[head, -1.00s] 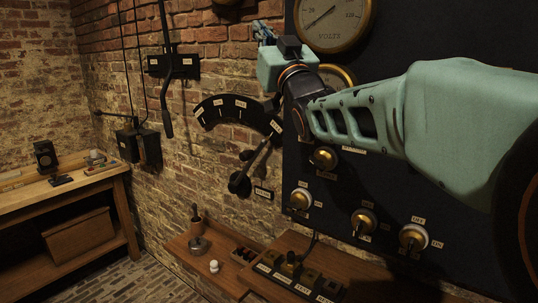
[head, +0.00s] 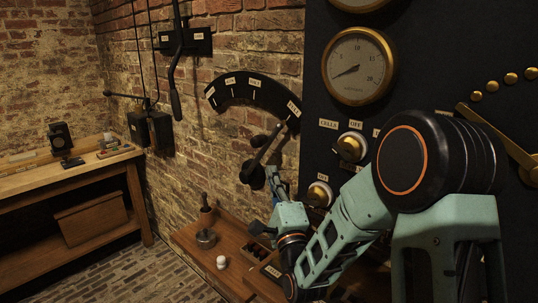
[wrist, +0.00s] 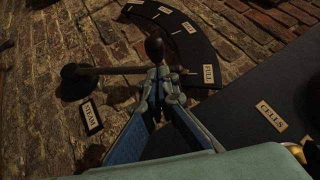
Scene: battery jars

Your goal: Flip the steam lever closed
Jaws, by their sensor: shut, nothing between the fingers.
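The steam lever (head: 266,152) is a dark arm on the brick wall. It runs from a round pivot (head: 252,174) up and right to the FULL end of a black curved scale (head: 240,88). A dark rounded knob (head: 258,140) shows beside its rod. My gripper (head: 275,178) is shut and empty, just right of the pivot. In the wrist view, the closed fingertips (wrist: 161,78) overlap the lever rod (wrist: 115,70), and the black knob (wrist: 154,48) appears just beyond them. I cannot tell whether they touch. A STEAM plate (wrist: 91,115) is below the rod.
A dark panel (head: 312,100) with gauges and brass-knobbed switches stands close on the right. A wooden shelf (head: 205,262) with a small pot (head: 206,238) is below. A hanging black lever (head: 176,105) and a workbench (head: 125,165) are further left.

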